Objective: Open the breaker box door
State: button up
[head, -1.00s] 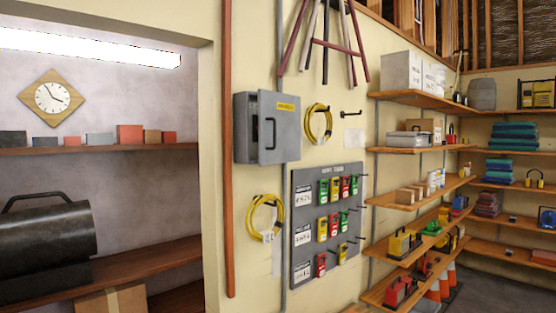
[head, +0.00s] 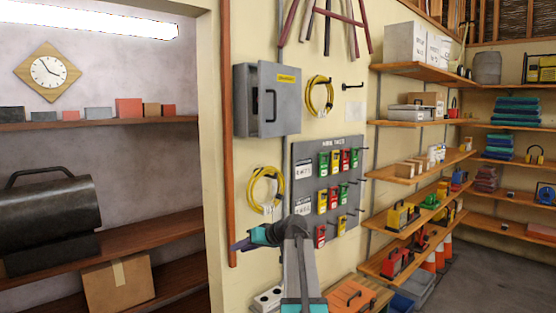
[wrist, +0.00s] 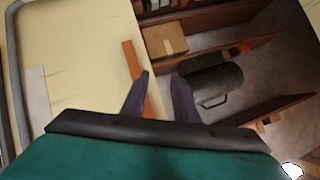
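The breaker box (head: 246,100) is a grey metal box on the cream wall, left of centre in the head view. Its door (head: 284,115) carries a yellow label and a dark handle (head: 270,105) near its left edge. The box is not recognisable in the wrist view.
A yellow cable coil (head: 266,190) hangs below the box and another (head: 319,95) to its right. A tag board (head: 328,155) is on the wall behind my arm. An orange-brown post (head: 228,130) stands left of the box. Shelves (head: 412,123) are at right.

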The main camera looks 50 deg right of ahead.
jog(key=s+d+r+n+t+h, duration=0.1)
jog(key=s+r, duration=0.6)
jog(key=r, duration=0.9)
jog(key=s+d+r+n+t+h, duration=0.1)
jog(key=s+d+r+t, duration=0.2)
jog(key=r, duration=1.3)
jog(key=s+d+r+t+h, duration=0.1)
jog(key=s+d+r+t, duration=0.1)
jog(key=s+d+r, duration=0.4)
jog(key=s+r, duration=0.5)
jog(key=r, duration=0.5)
jog(key=shift+r+n+t+p, duration=0.3)
jog(key=shift+r+n, duration=0.1)
jog(key=shift+d, duration=0.1)
jog(key=w+p, duration=0.5)
jog(key=w, duration=0.8)
jog(key=shift+w+d, duration=0.35)
jog(key=shift+c, duration=0.4)
